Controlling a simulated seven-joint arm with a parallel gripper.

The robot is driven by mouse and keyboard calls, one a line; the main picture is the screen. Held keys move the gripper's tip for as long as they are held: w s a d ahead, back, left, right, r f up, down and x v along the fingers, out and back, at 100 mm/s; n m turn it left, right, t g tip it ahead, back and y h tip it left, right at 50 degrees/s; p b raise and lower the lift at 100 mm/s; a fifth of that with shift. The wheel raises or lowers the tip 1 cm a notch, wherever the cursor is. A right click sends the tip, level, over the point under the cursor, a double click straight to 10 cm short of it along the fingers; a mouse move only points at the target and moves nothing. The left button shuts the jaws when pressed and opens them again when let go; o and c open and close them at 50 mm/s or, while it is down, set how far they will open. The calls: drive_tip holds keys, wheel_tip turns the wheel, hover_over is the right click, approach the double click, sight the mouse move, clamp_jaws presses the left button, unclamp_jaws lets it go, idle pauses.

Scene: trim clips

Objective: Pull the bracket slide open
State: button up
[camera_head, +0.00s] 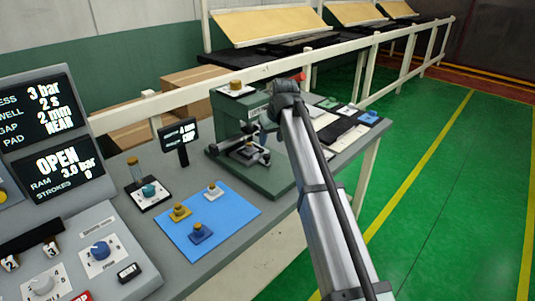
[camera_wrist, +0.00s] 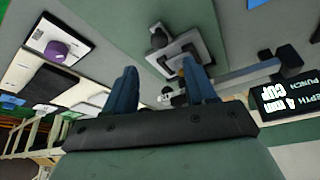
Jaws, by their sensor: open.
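The green press (camera_head: 262,172) stands on the grey bench. A light plate with dark fittings, which looks like the bracket slide (camera_head: 249,153), sits low in its opening. In the wrist view this plate (camera_wrist: 207,50) lies beyond my fingers, with a dark upright part on it. My gripper (camera_wrist: 159,72) is open, its two blue fingers apart with nothing seen between them. The right finger overlaps the near edge of the plate and a small yellowish part; I cannot tell whether they touch. In the head view my fingers are hidden behind my arm at the press.
A blue mat (camera_head: 232,207) holds several small knobbed pieces. A small sign (camera_head: 178,134) stands left of the press; it shows at right in the wrist view (camera_wrist: 285,95). A purple knob (camera_wrist: 56,50) is on a white plate at left. A white rail (camera_head: 197,92) runs behind the bench.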

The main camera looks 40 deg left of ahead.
sight(267, 155)
drive_tip(key=x, duration=0.9)
drive_tip(key=shift+w+a+f, duration=0.1)
drive_tip(key=shift+w+f, duration=0.05)
clamp_jaws()
idle(0.5)
